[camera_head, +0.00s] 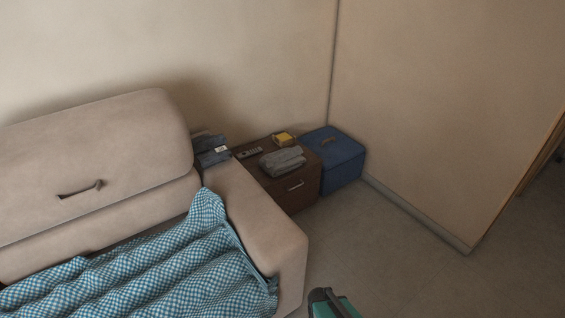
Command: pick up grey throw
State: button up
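A grey folded cloth (283,161), which looks like the grey throw, lies in a soft bundle on top of a dark brown side table (295,196). The table stands just beyond the sofa's right arm. A second, darker grey folded stack (208,143) with a small pale label shows behind the sofa arm; its lower part is hidden. I cannot tell for certain which of the two is the throw. My gripper does not show clearly in this view, and nothing touches either cloth.
A beige sofa (270,215) with a blue checked blanket (150,270) fills the left. A remote (250,152) and yellow item (284,138) share the table. A teal-and-black object (335,304) is cut off below. Floor at right is clear.

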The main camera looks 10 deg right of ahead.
aim_at(275, 164)
jog(key=z, duration=1.1)
jog(key=i, duration=3.35)
jog(key=u, duration=0.1)
